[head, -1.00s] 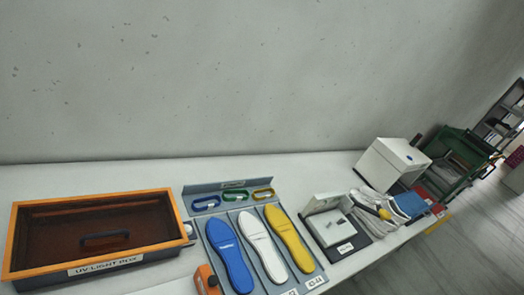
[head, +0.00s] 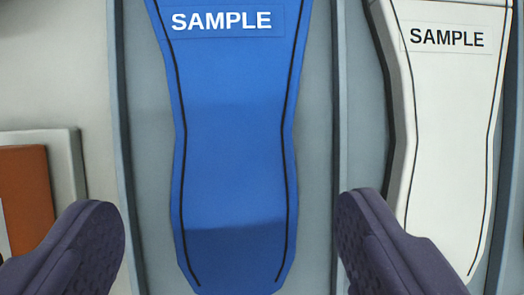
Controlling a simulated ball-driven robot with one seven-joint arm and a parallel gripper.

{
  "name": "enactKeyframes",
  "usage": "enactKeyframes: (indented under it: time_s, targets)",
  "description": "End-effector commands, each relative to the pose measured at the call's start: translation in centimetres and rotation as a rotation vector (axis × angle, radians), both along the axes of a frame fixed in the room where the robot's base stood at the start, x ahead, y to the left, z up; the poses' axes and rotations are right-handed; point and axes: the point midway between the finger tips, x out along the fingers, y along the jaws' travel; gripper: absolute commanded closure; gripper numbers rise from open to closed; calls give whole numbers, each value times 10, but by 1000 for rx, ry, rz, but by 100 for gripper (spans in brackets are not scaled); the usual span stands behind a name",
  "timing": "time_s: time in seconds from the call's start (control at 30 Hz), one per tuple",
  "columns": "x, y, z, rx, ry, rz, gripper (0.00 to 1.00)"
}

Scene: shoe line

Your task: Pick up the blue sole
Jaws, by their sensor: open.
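The blue sole (head: 232,130) lies in its grey compartment in the middle of the head view, with a "SAMPLE" label near its upper end and black lines along both sides. Its upper end runs out of the picture. My gripper (head: 232,235) is open and empty, with one dark finger to the left of the sole and one to the right. The fingers are apart from the sole in the picture; how high they are above it I cannot tell.
A white sole (head: 445,130), also labelled "SAMPLE", lies in the compartment to the right, partly behind my right finger. A grey divider (head: 340,110) stands between the soles. An orange-brown block (head: 25,195) with a grey edge is at the left.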

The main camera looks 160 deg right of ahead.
Motion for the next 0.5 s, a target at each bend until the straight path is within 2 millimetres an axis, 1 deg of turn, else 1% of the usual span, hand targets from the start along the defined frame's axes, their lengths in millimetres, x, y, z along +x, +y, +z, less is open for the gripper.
enactKeyframes:
  time_s: [0.03,0.2,0.3,0.4,0.5]
  targets:
    - [3,-1,-10,1,1,1,16]
    - [15,-6,-35,0,0,1,16]
    - [21,-7,-47,-2,-1,1,16]
    - [23,-8,-51,-2,0,0,16]
    - [23,-8,-51,-2,0,0,16]
